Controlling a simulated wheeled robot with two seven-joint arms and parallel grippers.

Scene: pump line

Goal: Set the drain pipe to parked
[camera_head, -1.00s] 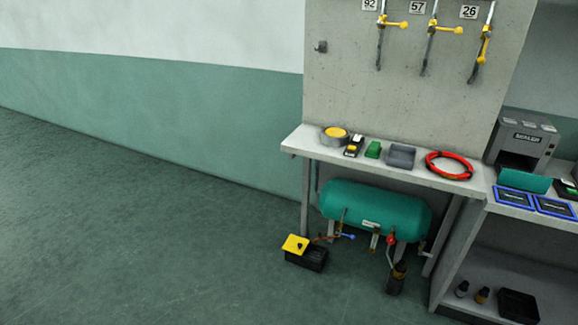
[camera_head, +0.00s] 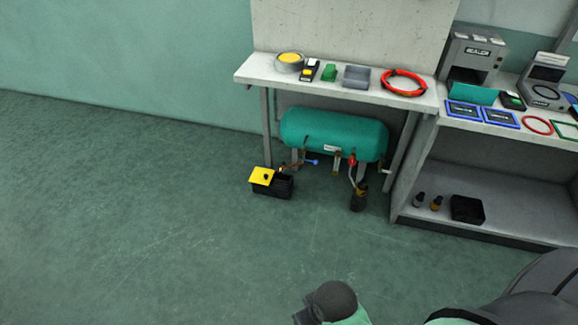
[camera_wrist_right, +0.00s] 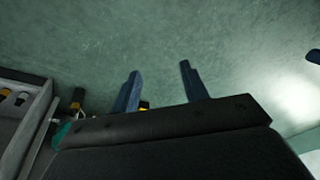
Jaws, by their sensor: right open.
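The green tank (camera_head: 335,135) lies under the bench. Small pipe fittings hang below it. A copper-coloured pipe (camera_head: 291,164) with a blue tip runs at its lower left, beside a black tub (camera_head: 280,187) with a yellow lid (camera_head: 262,176). A red valve (camera_head: 352,160) with a pale pipe leads down to a black bottle (camera_head: 358,198). I cannot tell for sure which pipe is the drain pipe. My right gripper (camera_wrist_right: 158,84) shows in the right wrist view, fingers apart and empty, with a small yellow patch behind them. My left gripper is not in view.
The bench (camera_head: 240,76) holds several small items and a red ring (camera_head: 403,83). A shelf unit (camera_head: 408,215) with bottles and a black bin (camera_head: 467,209) stands to the right. The floor (camera_head: 150,220) left and in front is clear. Parts of my arm show at the bottom.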

